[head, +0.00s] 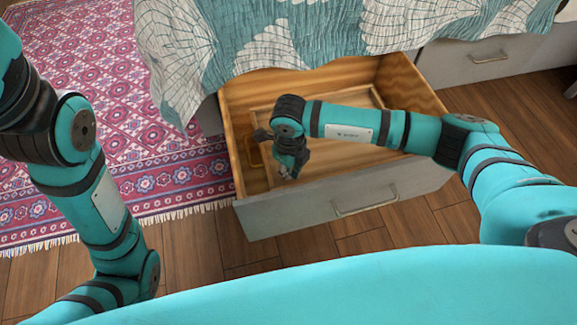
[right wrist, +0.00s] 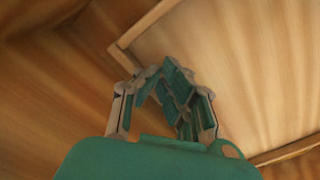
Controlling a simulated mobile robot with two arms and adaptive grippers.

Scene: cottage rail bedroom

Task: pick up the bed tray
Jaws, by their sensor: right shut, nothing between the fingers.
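The bed tray (head: 350,98) is a pale wooden panel with a raised rim, lying inside the open drawer (head: 408,84). My right arm covers much of it in the head view. In the right wrist view the tray (right wrist: 245,75) fills the right side, with its rim running along the top left and lower right. My right gripper (head: 290,172) points down into the left part of the drawer, near the tray's left side. Its fingers (right wrist: 178,88) are shut with nothing between them; I cannot tell whether they touch the tray. My left gripper is out of view.
A bed with a teal and white patterned cover (head: 300,35) overhangs the drawer's back. The grey drawer front with its handle (head: 365,203) faces me. A pink patterned rug (head: 95,60) lies left. Another drawer (head: 475,60) is shut at right. Wooden floor is clear in front.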

